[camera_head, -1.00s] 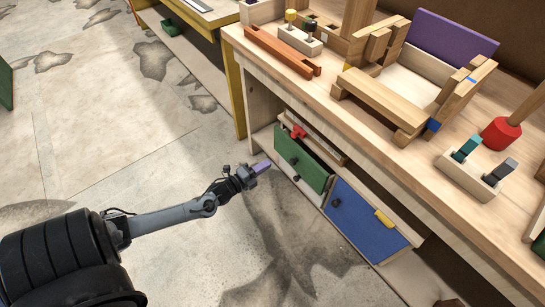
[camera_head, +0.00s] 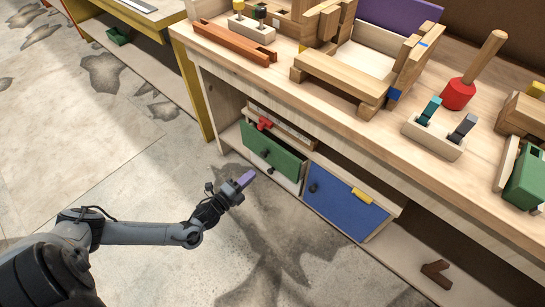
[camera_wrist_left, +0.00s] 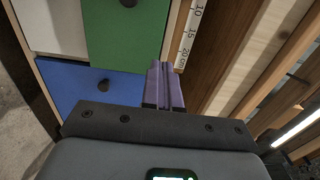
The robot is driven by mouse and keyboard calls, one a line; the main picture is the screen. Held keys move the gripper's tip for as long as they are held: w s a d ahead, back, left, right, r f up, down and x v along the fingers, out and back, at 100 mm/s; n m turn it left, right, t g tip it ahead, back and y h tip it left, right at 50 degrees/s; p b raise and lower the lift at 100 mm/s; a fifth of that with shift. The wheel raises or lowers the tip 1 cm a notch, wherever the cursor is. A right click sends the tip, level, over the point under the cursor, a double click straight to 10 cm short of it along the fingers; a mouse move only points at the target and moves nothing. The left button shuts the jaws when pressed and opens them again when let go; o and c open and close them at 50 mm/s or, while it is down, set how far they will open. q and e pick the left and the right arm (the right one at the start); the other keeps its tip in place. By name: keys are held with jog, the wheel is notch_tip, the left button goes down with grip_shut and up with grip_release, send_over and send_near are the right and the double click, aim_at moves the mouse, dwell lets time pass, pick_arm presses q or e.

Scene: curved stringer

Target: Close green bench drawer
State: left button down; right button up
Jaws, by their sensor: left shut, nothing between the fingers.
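The green drawer (camera_head: 281,158) is in the bench below the worktop and has a dark round knob. It stands pulled out, with a red object (camera_head: 265,123) showing behind its front. In the left wrist view the green front (camera_wrist_left: 127,40) is at the top, left of the fingers. My left gripper (camera_head: 245,179) has purple fingers (camera_wrist_left: 163,86), shut and empty, in front of and a little left of the drawer; I cannot see any contact. My right gripper is not in view.
A white drawer front (camera_head: 283,180) lies below the green one. A blue door (camera_head: 343,202) with a dark knob and yellow piece is to its right. The worktop (camera_head: 330,115) holds a wooden frame, a red mallet (camera_head: 458,95) and blocks. The floor in front is clear.

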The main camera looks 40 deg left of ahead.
pick_arm(q)
jog(key=b, duration=0.6)
send_near(278, 150)
jog(key=w, duration=0.5)
jog(key=shift+d, duration=0.15)
jog(key=shift+w+r+b, duration=0.15)
jog(key=shift+w+b, duration=0.2)
jog(key=shift+w, duration=0.55)
